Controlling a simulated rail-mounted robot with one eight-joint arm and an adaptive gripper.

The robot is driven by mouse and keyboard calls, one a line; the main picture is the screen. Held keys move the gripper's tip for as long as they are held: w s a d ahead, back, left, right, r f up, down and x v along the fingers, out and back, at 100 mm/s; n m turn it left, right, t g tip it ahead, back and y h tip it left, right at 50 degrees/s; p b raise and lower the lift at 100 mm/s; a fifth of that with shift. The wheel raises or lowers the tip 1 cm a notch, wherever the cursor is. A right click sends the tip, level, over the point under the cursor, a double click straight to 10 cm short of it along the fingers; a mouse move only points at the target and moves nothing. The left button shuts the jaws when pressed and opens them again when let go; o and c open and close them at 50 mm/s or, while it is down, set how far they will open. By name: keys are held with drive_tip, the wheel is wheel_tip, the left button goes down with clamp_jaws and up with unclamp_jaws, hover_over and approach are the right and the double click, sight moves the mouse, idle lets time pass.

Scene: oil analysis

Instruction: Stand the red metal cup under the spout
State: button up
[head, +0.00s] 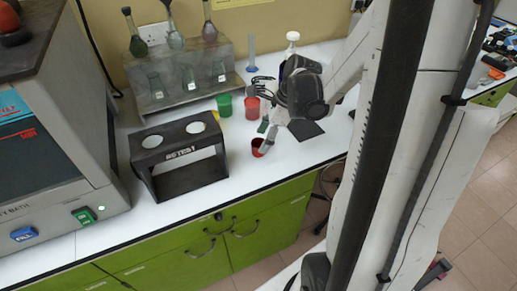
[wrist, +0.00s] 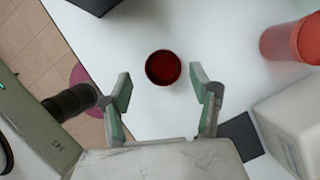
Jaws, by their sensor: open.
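The red metal cup (head: 258,148) stands on the white bench near its front edge, right of a black stand (head: 178,157). In the wrist view the cup (wrist: 163,68) is seen from above, its dark red inside facing the camera. My gripper (wrist: 161,88) is open, with one green-grey finger on each side of the cup's near side. The cup lies just beyond and between the fingertips, and no grip on it shows. In the head view my gripper (head: 268,138) reaches down beside the cup and partly covers it. I cannot make out a spout in either view.
A larger red beaker (head: 252,108) and a green beaker (head: 224,105) stand behind the cup. A grey rack (head: 185,80) with flasks is at the back. A dark flat pad (head: 305,130) lies to the right. A bath machine (head: 60,150) fills the left.

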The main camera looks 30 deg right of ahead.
sight(258, 146)
drive_tip(key=shift+d+x, duration=0.15)
drive_tip(key=shift+x, duration=1.1)
drive_tip(key=shift+d+x, duration=0.15)
drive_tip(key=shift+x, duration=1.05)
drive_tip(key=shift+w, duration=0.1)
drive_tip(key=c, duration=1.4)
